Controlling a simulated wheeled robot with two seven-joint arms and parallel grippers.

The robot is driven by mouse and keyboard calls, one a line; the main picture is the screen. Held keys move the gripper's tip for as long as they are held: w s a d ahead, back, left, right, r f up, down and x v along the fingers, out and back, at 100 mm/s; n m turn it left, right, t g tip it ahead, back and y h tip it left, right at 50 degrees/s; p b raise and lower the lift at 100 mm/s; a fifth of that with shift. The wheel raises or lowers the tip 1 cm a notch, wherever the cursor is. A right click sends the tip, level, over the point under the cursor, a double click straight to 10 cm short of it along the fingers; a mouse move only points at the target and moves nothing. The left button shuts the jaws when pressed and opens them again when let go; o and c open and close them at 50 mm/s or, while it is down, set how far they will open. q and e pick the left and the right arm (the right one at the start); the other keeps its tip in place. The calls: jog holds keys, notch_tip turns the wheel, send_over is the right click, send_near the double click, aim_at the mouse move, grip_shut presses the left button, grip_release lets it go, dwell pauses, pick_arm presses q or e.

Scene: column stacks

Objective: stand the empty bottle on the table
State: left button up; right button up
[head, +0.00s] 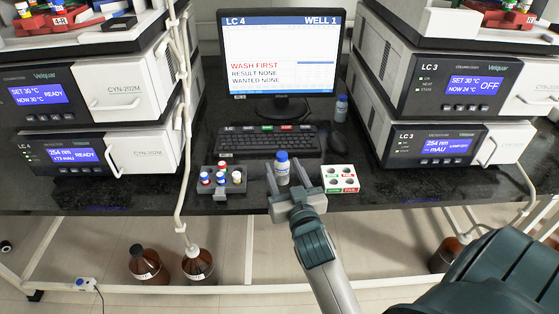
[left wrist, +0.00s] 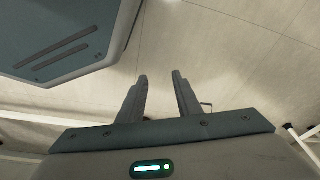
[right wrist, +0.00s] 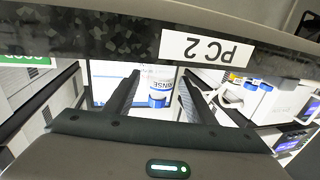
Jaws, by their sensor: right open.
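A small white bottle with a blue cap (head: 282,168) is upright at the front of the dark table (head: 245,199), between the keyboard and the table edge. My right gripper (head: 284,184) is open, with one finger on each side of this bottle. The right wrist view shows a white and blue bottle (right wrist: 161,87) between the spread fingers; whether they touch it I cannot tell. Whether it is empty I cannot tell. A second blue-capped bottle (head: 341,108) stands beside the monitor. My left gripper (left wrist: 160,95) is open and empty, away from the table.
A dark rack with several capped vials (head: 221,180) is left of the bottle. A white holder with green and red labels (head: 340,178) is close on the right. The keyboard (head: 268,142) and monitor (head: 281,55) are behind. Instrument stacks flank both sides.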

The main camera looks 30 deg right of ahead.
aim_at(284, 171)
jog(key=v, duration=0.6)
dwell(0.5)
